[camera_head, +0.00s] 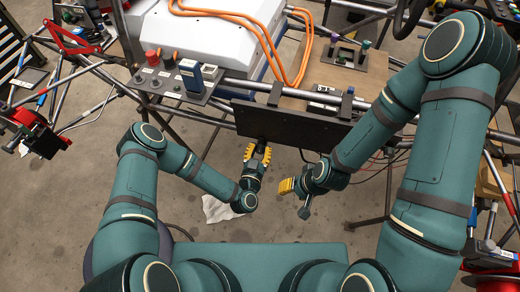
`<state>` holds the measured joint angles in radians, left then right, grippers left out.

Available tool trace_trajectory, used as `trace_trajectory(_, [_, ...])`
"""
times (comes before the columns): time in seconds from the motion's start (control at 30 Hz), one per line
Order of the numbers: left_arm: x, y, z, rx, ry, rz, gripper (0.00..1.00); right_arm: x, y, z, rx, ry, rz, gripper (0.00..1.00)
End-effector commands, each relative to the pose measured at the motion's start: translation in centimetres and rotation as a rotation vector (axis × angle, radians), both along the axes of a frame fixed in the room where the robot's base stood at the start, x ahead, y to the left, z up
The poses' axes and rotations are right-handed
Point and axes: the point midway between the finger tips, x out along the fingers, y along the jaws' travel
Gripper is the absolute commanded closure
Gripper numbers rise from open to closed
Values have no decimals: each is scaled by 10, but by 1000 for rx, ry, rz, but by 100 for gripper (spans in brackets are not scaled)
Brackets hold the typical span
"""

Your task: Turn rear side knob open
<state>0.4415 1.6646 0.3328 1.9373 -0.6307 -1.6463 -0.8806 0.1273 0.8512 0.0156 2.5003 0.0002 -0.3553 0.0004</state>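A dark upright panel (290,124) hangs on the chassis tubes in front of me. A small dark knob-like part (262,141) shows at its lower left edge. My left gripper (258,152) is right below it, yellow fingers pointing up and apart, one on each side of the part. I cannot tell whether the fingers touch it. My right gripper (287,186) is below the panel, to the right of the left one. Its yellow fingers point left and are seen from the side, with nothing visible in them. Whether it is open is unclear.
A switch panel (172,82) with a red knob stands at upper left, and a panel with small levers (347,55) at upper right. A white case (215,38) with orange cables (306,45) lies behind. Chassis tubes surround the arms. A white cloth (217,209) lies on the floor.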

Motion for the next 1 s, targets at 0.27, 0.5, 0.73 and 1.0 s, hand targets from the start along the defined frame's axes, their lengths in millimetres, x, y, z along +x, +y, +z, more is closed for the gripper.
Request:
trace_trajectory(0.27, [1, 0, 1, -1, -3, 1, 100, 0, 0, 0, 0, 0, 0, 53])
trace_trajectory(0.5, [1, -1, 3, 28, -13, 0, 100, -1, 0, 3, 0, 1, 0, 53])
trace_trajectory(0.73, [1, -2, 5, 141, -47, -1, 100, -2, 0, 13, 1, 5, 1, 53])
trace_trajectory(1.0, [2, -4, 7, 369, -110, -1, 100, -5, 1, 29, 3, 13, 3, 53])
